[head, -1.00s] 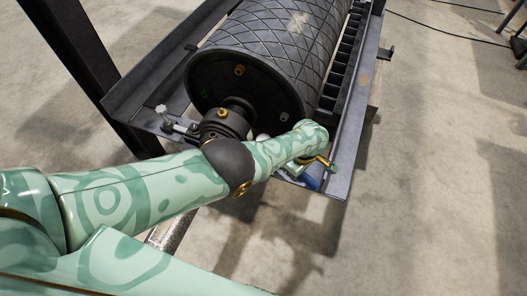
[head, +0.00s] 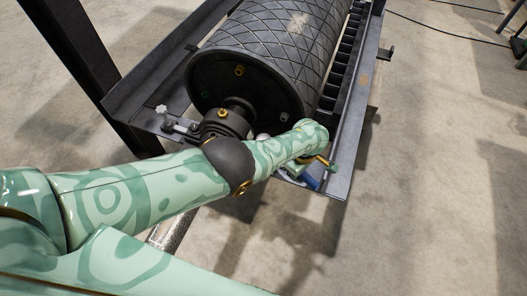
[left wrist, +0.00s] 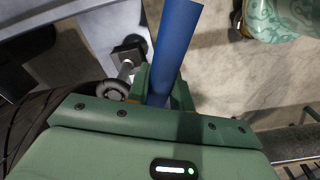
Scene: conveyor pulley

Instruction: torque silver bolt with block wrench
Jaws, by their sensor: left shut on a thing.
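My left gripper (head: 305,174) is at the right front corner of the conveyor frame, mostly hidden behind my own forearm in the head view. It is shut on the blue handle of the wrench (head: 312,183). In the left wrist view the blue handle (left wrist: 173,45) stands up between the green fingers (left wrist: 160,88). Beside it is a bolt (left wrist: 126,69) with a silver shaft and a dark square end. I cannot tell whether the wrench touches it. Another silver bolt (head: 162,111) shows at the left of the frame. My right gripper is not in view.
The large black roller (head: 275,60) sits in the grey metal frame (head: 345,155). Its dark bearing hub (head: 225,121) is close to my forearm. A dark post (head: 75,60) rises at the left. The concrete floor (head: 430,170) on the right is clear.

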